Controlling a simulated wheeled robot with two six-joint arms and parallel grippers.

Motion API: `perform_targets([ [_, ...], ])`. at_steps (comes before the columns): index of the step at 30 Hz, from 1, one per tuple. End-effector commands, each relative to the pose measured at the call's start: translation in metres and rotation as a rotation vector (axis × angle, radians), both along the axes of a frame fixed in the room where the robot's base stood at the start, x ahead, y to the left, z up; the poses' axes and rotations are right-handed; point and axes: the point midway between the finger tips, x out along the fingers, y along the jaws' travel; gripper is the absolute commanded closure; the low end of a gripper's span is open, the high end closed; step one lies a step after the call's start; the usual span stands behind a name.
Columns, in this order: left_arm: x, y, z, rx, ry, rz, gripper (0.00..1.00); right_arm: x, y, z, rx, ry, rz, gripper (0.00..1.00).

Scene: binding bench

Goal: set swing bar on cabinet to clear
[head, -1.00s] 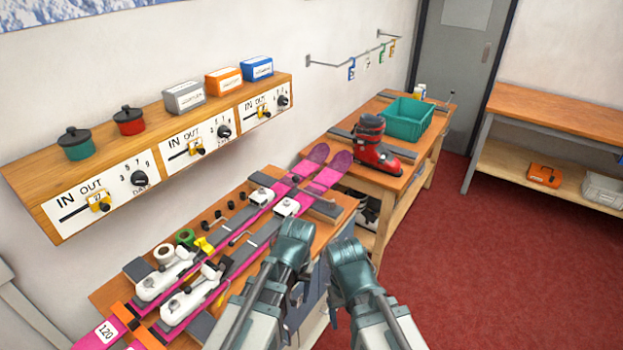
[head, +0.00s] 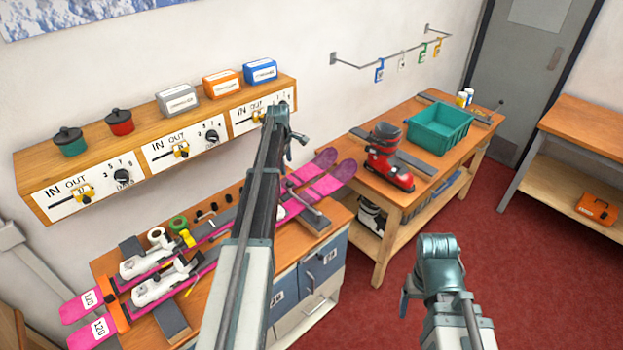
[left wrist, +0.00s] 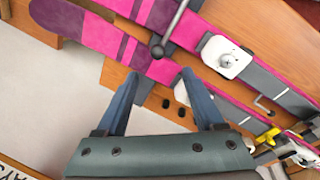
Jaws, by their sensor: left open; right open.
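The bench cabinet (head: 322,262) has blue-grey drawer fronts under a wooden top. A thin grey bar (head: 303,206) crosses the pink skis on the top. The left wrist view shows a metal rod with a ball end (left wrist: 158,49) over the skis; I cannot tell for certain that this is the swing bar. My left gripper (head: 297,140) is raised above the far end of the bench, and in the left wrist view its two blue fingers (left wrist: 159,75) are apart and empty, just short of the ball end. My right gripper (head: 408,296) is open and empty over the red floor.
The pink skis (head: 325,182) with white bindings lie along the bench top. A wall shelf (head: 45,200) with IN/OUT sliders and dials is behind. A second bench holds a red boot (head: 388,160) and a green crate (head: 440,130). Red floor on the right is open.

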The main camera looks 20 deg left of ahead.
Motion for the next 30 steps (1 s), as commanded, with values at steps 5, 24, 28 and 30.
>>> perform_targets([
  [5, 0.001, 0.009, 0.001, -0.004, -0.005, 0.029, 0.3, 0.0, 0.0, 0.001, 0.0, 0.0, 0.0, 0.21],
  [24, 0.011, 0.009, -0.056, -0.003, -0.004, 0.024, 0.3, 0.0, 0.0, -0.056, -0.002, 0.0, 0.009, 0.21],
  [28, 0.015, 0.01, -0.074, -0.003, -0.004, 0.024, 0.3, 0.0, 0.0, -0.074, -0.002, 0.0, 0.013, 0.21],
  [30, 0.017, 0.011, -0.084, -0.003, -0.004, 0.024, 0.3, 0.0, 0.0, -0.084, -0.002, 0.001, 0.014, 0.21],
])
